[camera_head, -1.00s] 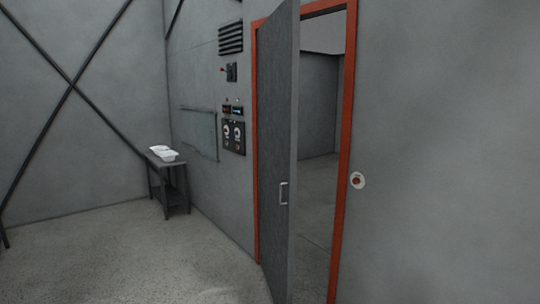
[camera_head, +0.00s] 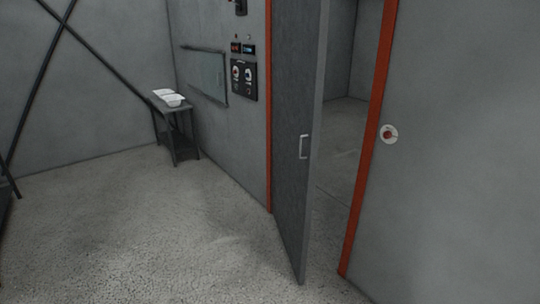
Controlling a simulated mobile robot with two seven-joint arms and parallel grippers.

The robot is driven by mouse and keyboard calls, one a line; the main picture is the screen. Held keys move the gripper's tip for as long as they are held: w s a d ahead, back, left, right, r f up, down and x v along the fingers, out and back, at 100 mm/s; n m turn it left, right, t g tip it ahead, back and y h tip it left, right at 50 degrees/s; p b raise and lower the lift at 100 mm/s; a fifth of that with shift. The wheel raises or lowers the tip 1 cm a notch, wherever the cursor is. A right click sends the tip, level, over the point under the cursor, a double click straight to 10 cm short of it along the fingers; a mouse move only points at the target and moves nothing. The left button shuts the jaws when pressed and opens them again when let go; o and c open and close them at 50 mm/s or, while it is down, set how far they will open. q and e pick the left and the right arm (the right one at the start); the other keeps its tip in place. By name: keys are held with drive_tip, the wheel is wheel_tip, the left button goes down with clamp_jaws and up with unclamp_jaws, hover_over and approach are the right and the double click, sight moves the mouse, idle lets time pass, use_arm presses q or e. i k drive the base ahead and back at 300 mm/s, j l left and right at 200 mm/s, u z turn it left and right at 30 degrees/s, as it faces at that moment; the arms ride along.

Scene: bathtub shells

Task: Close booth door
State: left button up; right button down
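The grey booth door (camera_head: 292,110) stands partly open, swung out from the red-orange frame (camera_head: 364,160) toward the room. Its hinge side is at the left of the frame. A silver handle (camera_head: 303,147) sits near the door's free edge. Through the gap between door and right frame post, the floor and walls of the space behind show. Neither of my grippers is in view.
A small dark table (camera_head: 176,132) with white items on it stands at the back left. A control panel (camera_head: 244,80) is on the wall left of the door. A round red button (camera_head: 389,134) is on the right wall. The floor (camera_head: 150,235) before the door is clear.

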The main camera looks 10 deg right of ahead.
sight(302, 27)
drive_tip(key=i+j+u, duration=0.1)
drive_tip(key=i+u, duration=0.15)
drive_tip(key=i, duration=1.35)
drive_tip(key=i+z, duration=0.35)
drive_tip(key=i+j+z, duration=0.5)
drive_tip(key=i+z, duration=0.15)
drive_tip(key=i, duration=0.1)
